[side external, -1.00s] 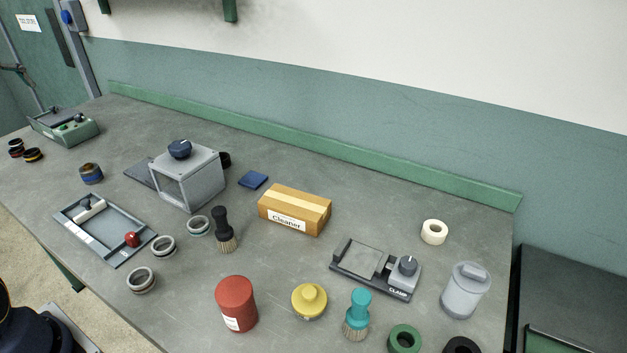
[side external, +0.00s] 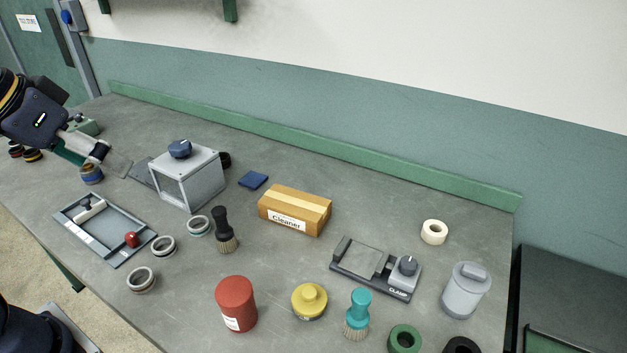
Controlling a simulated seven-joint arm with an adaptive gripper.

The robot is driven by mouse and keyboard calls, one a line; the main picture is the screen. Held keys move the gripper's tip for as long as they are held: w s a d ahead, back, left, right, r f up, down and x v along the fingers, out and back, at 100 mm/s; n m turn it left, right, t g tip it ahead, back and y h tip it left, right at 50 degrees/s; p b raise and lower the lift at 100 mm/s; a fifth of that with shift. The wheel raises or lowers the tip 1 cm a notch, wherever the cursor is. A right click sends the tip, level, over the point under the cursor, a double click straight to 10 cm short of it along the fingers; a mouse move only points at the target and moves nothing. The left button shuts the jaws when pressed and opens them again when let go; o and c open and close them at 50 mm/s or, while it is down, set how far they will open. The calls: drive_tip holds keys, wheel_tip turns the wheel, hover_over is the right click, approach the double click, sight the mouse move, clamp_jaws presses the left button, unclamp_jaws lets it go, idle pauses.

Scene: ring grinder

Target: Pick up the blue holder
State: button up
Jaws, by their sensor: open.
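A short round blue holder (side external: 92,175) with a brownish band stands on the bench at the left, behind the grey tray. My gripper (side external: 108,163) is over the left part of the bench, just above and beside this holder in the picture. Its fingers are open, and nothing shows between them. I cannot tell whether a finger touches the holder. A flat dark-blue square block (side external: 253,180) lies farther right, between the grey box and the Cleaner carton, away from my gripper.
The grey box with a blue knob (side external: 188,178) stands right of my gripper. A tray with a red knob (side external: 105,230) lies in front. A green device (side external: 88,126) is partly hidden behind my arm. Several dark rings (side external: 32,155) sit at the far left. The rear bench strip is clear.

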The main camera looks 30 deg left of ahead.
drive_tip(key=shift+m+y, duration=0.4)
drive_tip(key=shift+m, duration=0.3)
drive_tip(key=f, duration=0.1)
drive_tip(key=s+f, duration=0.1)
drive_tip(key=f, duration=0.2)
drive_tip(key=shift+s+a, duration=0.25)
drive_tip(key=shift+a, duration=0.1)
drive_tip(key=shift+r, duration=0.1)
drive_tip(key=shift+c, duration=1.1)
